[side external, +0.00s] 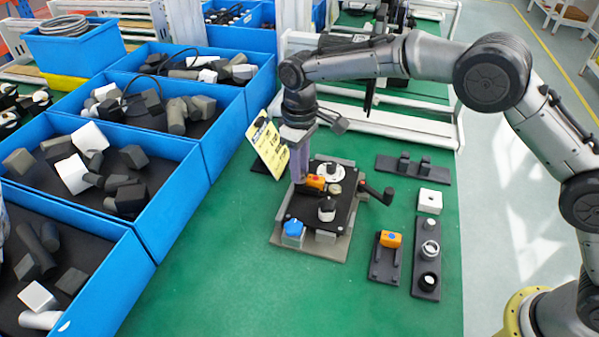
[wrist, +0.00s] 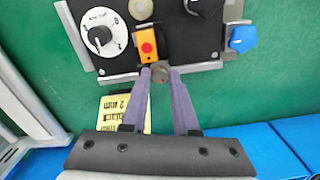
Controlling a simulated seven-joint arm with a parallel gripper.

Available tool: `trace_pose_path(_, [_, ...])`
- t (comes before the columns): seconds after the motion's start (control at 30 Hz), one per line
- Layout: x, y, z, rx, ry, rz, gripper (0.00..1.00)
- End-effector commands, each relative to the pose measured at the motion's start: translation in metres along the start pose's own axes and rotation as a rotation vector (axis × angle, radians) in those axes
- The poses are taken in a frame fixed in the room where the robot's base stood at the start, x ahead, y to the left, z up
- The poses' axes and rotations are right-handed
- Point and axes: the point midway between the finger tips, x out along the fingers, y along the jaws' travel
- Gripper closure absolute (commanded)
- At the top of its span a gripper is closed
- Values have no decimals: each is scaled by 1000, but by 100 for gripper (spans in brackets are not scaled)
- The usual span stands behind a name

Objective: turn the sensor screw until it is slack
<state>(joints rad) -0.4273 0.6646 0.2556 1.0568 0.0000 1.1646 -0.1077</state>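The sensor is an orange block with a red dot (wrist: 148,45), on the edge of a black panel (wrist: 178,45). It also shows in the side external view (side external: 316,182). A small round brown-grey knob, seemingly the sensor screw (wrist: 161,75), sits beside the sensor at the panel's edge. My gripper (wrist: 161,72) has its two purple fingertips on either side of this knob. The knob nearly fills the gap, but I cannot tell whether the fingers press on it. In the side external view my gripper (side external: 299,180) points down at the panel's left edge and hides the screw.
The panel carries a white dial (wrist: 102,32), a black knob (side external: 327,208) and a blue knob (side external: 293,228). A yellow label card (side external: 268,147) stands close to my gripper. Blue bins (side external: 190,200) line the left. A second orange block (side external: 390,239) lies on a holder at the right.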

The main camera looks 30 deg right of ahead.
Motion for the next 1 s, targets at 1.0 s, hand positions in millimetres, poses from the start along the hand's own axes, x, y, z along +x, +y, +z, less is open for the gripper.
trace_pose_path(1.0, [-43,0,0,10,2,0,52])
